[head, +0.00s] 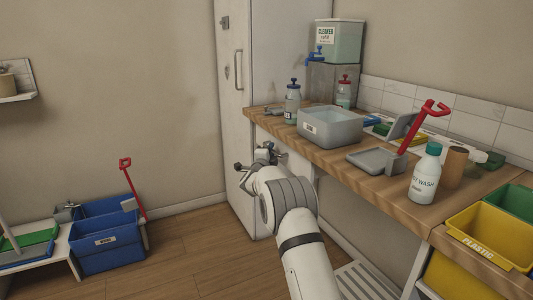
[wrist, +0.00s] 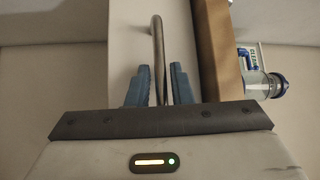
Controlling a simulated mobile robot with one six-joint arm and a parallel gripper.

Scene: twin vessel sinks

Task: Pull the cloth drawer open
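The drawer front (wrist: 128,45) is a pale panel just under the wooden counter edge, seen turned sideways in the wrist view. It carries a metal bar handle (wrist: 158,45). My gripper (wrist: 160,78) has its two blue fingers apart, one on each side of the handle, with a gap visible at least on the left side. In the head view my gripper (head: 262,157) is at the far end of the counter, below its edge, and my arm hides part of the drawer front. No cloth is visible, and the drawer appears shut.
The wooden counter (head: 330,150) bears a grey basin (head: 330,128), pump bottles, a dustpan (head: 375,160) and a wash bottle (head: 424,175). A tall white cabinet (head: 234,110) stands beyond my gripper. Blue bins (head: 108,240) stand at left; the floor between is clear.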

